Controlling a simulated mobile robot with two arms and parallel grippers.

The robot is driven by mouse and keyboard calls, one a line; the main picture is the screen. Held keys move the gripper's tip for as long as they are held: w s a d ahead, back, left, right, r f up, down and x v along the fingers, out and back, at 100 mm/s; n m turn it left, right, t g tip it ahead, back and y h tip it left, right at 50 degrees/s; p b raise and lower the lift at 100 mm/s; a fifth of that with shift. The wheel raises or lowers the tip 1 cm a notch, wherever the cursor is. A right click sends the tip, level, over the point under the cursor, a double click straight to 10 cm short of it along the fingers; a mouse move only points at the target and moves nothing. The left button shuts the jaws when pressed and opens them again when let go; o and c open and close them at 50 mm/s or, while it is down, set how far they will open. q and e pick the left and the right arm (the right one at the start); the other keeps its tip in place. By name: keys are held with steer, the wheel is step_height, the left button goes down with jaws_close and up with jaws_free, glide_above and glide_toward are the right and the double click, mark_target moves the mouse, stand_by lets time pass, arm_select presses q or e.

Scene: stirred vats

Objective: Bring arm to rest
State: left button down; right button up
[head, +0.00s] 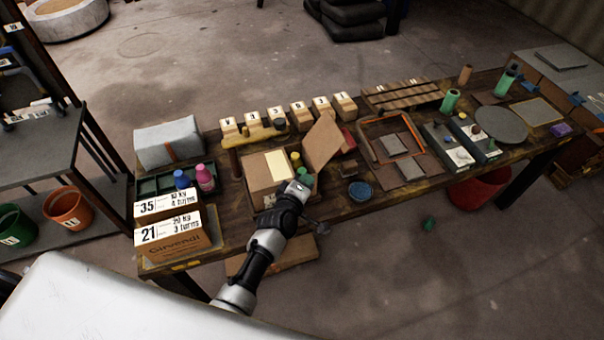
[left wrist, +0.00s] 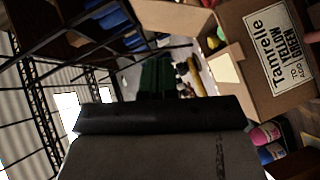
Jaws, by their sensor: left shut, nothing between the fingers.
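My left arm reaches up from the bottom of the head view to the front edge of the wooden workbench (head: 345,207). My right gripper is out of view.
Cartons marked 35 (head: 160,206) and 21 (head: 170,236) stand at the bench's left end. A pink bottle (head: 205,178) and a blue bottle (head: 182,179) stand behind them. The floor (head: 400,270) in front on the right is mostly clear.

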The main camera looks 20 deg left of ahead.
arm_select(q)
steer(key=s+a+f+m+g+b, duration=0.1)
steer(key=s+f+m+g+b, duration=0.2)
steer(key=s+f, duration=0.6)
steer(key=s+a+f+m+g+b, duration=0.1)
steer(key=s+f+m+g+b, duration=0.3)
steer(key=f, duration=0.9)
steer(key=s+a+f+m+g+b, duration=0.1)
steer(key=s+f+b, duration=0.1)
steer(key=s+f, duration=0.75)
steer(key=s+a+f+m+g+y+b, duration=0.1)
steer(key=s+a+f+m+g+b, duration=0.1)
steer(key=s+f, duration=0.6)
steer(key=s+a+f+m+g+y+b, duration=0.1)
steer(key=s+a+f+m+g+b, duration=0.2)
steer(key=s+f, duration=0.6)
steer(key=s+a+m+g, duration=0.1)
steer(key=s+a+m, duration=0.1)
steer(key=s, duration=0.7)
steer(key=shift+a+f+m, duration=0.3)
steer(key=shift+a+m, duration=0.1)
